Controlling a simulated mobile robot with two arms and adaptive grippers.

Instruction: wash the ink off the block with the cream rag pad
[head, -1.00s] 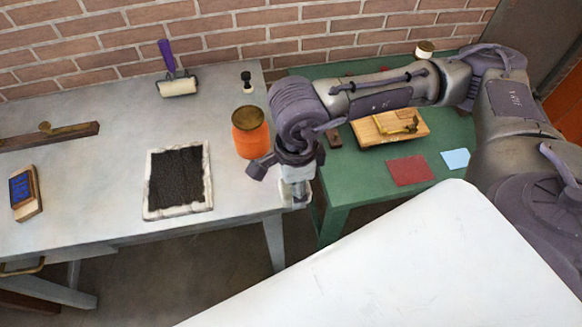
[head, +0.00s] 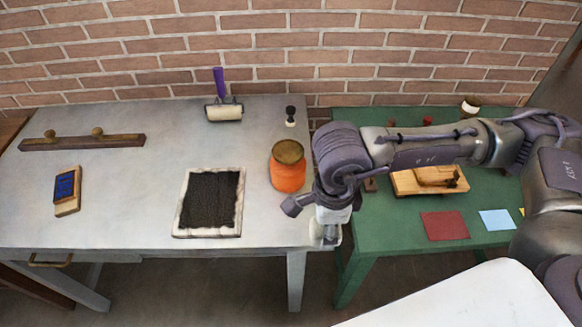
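A small wooden block (head: 66,206) with a dark blue face lies on the left of the grey table. A flat pad (head: 177,219) with a ragged cream edge and a rough black middle lies at the table's front, to the right of the block. I cannot tell whether this is the rag pad; no plain cream pad shows. My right gripper (head: 325,241) points down by the grey table's right end, at the gap before the green table, apart from block and pad. Its fingertips are small and unclear, and I see nothing held. My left gripper is not in view.
An orange jar (head: 288,175) stands close left of my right gripper. A purple-handled roller (head: 223,110), a small black-topped bottle (head: 290,116) and a knobbed wooden bar (head: 80,143) lie behind. The green table (head: 380,235) holds a wooden board (head: 403,184) and a red sheet (head: 445,226).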

